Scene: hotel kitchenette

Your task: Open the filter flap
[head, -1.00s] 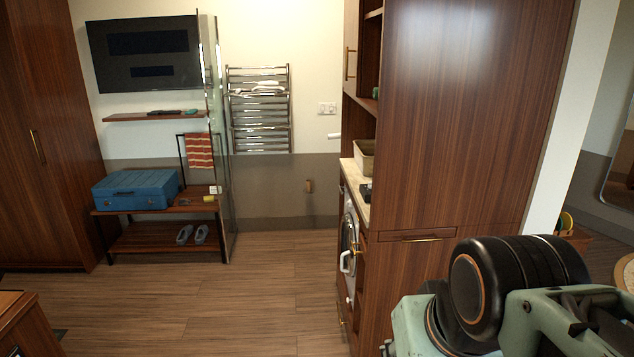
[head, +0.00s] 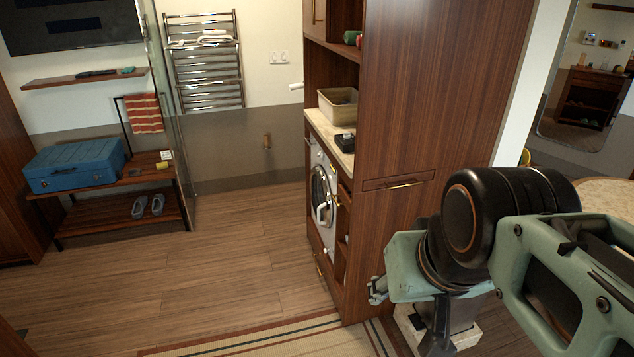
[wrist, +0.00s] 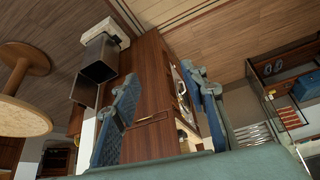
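A white washing machine (head: 322,192) with a round dark door stands under the counter in the head view, seen at a steep angle. Its door has a pale handle. I cannot make out the filter flap; the machine's lower front is too small and oblique. My gripper (wrist: 163,82) shows in the wrist view with two blue-grey fingers spread apart and nothing between them. It is well away from the machine, on the near side of the tall wooden cabinet (head: 445,95). In the head view my arm covers the lower right.
A beige bin (head: 338,106) and a small black box (head: 345,143) stand on the counter (head: 322,126). A striped rug (head: 255,341) lies in front. A blue case (head: 75,166) rests on a bench at left. The wooden floor (head: 235,240) before the machine is clear.

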